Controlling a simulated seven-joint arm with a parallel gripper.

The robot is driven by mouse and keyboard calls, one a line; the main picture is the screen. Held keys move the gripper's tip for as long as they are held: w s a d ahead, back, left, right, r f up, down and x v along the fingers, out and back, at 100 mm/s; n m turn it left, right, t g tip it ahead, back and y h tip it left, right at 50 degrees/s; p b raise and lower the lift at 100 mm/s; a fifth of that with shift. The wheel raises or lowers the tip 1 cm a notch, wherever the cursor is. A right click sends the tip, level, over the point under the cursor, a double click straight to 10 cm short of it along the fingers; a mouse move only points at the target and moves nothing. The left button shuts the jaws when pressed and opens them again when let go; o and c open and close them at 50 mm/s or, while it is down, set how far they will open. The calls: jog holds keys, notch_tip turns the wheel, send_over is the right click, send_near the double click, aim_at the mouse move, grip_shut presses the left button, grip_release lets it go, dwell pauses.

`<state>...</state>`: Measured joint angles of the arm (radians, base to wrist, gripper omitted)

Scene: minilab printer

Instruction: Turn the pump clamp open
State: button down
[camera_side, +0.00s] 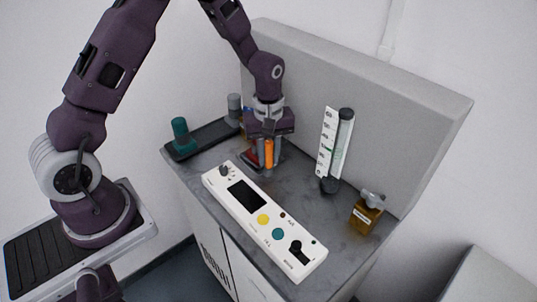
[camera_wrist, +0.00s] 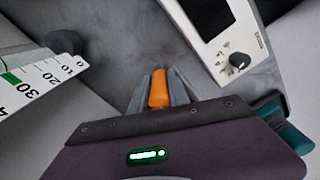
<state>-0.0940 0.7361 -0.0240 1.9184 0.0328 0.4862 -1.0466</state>
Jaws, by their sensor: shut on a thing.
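The pump clamp's orange lever (camera_side: 269,154) stands upright at the back of the bench, under my wrist. It also shows in the wrist view (camera_wrist: 159,88), where its orange end points up the picture. My gripper (camera_side: 267,160) points down and is shut on the orange lever. In the wrist view my gripper (camera_wrist: 160,95) has one grey finger on each side of the lever. The pump body under the lever is mostly hidden by my fingers and wrist.
A white control panel (camera_side: 238,178) with knobs and a screen lies in front. A graduated white scale with a tube (camera_side: 335,145) stands to the right, beside an amber bottle (camera_side: 365,215). A grey wall stands behind.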

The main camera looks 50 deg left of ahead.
jog(key=shift+m, duration=0.3)
jog(key=m, duration=0.3)
jog(key=shift+m, duration=0.4)
jog(key=m, duration=0.4)
jog(key=shift+m, duration=0.3)
jog(key=m, duration=0.4)
jog(key=shift+m, duration=2.4)
jog(key=c, duration=1.3)
grip_release()
jog(key=shift+o, duration=0.2)
